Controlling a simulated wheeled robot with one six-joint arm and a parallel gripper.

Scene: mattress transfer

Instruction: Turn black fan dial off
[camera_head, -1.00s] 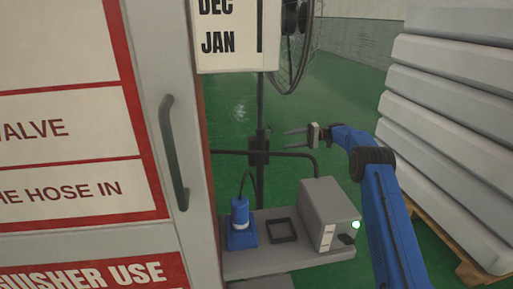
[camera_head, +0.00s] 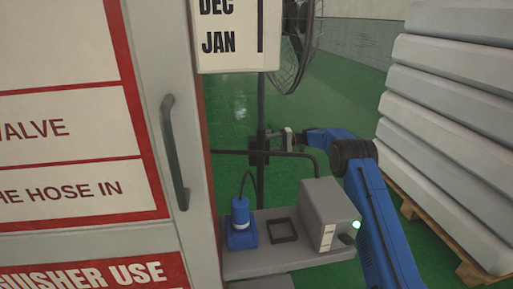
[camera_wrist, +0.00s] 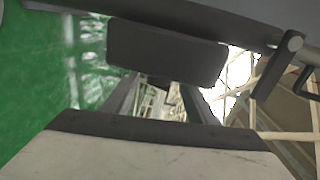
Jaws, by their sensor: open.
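The black fan (camera_head: 297,45) stands behind the calendar at the top, its cage partly hidden. Its dark pole (camera_head: 261,105) runs down to a small black control box (camera_head: 258,152). My gripper (camera_head: 270,139) is open, with its fingers pointing left at this box, very close to it or touching. In the wrist view a dark block (camera_wrist: 165,52), which looks like the control box, lies just past my fingers (camera_wrist: 160,88). I cannot make out the dial or its setting.
A grey cart (camera_head: 290,262) with a grey box (camera_head: 330,215) and a blue device (camera_head: 241,225) stands below. Its dark handle rail (camera_head: 290,154) runs near my gripper. Stacked mattresses (camera_head: 450,120) rise at the right, and a large cabinet (camera_head: 80,150) fills the left.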

